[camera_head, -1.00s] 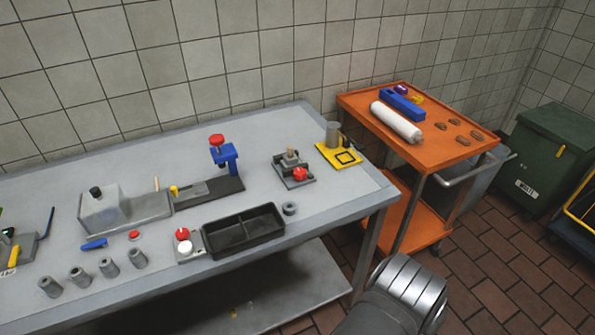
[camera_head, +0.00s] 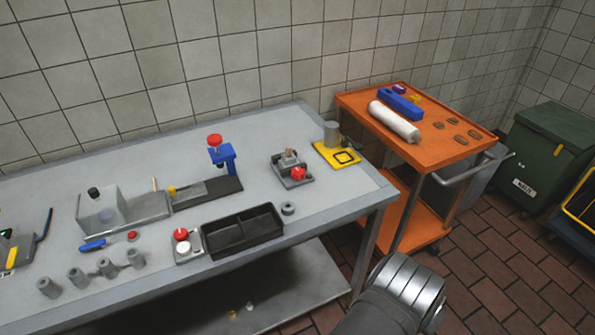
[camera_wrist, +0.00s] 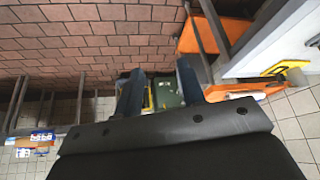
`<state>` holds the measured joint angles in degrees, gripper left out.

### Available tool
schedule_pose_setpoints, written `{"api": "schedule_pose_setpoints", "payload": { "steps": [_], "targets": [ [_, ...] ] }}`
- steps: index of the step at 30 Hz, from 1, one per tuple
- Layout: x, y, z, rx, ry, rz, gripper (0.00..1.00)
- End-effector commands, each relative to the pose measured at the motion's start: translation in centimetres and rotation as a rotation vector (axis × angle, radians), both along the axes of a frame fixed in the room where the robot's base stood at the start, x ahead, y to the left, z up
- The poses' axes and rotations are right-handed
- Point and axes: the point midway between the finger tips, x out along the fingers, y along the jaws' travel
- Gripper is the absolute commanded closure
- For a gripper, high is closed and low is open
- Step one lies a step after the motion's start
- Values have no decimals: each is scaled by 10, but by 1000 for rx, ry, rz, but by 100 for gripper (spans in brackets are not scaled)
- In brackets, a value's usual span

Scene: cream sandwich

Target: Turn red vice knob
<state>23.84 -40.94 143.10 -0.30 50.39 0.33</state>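The small grey vice (camera_head: 286,182) stands on the grey workbench, towards its right part. Its red knob (camera_head: 298,174) faces the front right of the vice. My gripper (camera_wrist: 160,90) shows in the wrist view with two dark blue fingers well apart and nothing seen between them. It points at the brick floor and a green bin, away from the vice. In the head view only my metal arm link shows at the bottom, right of the bench; my gripper is out of that picture. The vice cannot be made out in the wrist view.
A blue press (camera_head: 224,158) with a red top stands left of the vice. A black tray (camera_head: 243,238) and a grey ring (camera_head: 288,208) lie in front. A yellow plate (camera_head: 332,157) lies behind right. An orange trolley (camera_head: 450,158) stands beside the bench.

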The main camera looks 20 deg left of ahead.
Motion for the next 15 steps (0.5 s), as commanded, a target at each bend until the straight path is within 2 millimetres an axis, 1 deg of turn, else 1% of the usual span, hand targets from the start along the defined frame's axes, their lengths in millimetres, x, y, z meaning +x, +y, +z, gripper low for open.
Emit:
{"api": "schedule_pose_setpoints", "payload": {
  "steps": [6,8,10,13,15],
  "targets": [
    [0,0,0,0,0,0,64],
    [0,0,0,0,0,1,52],
    [4,-2,5,-3,0,7,50],
    [17,-8,20,-11,4,30,50],
    [34,-16,38,-23,7,59,50]
  ]
}}
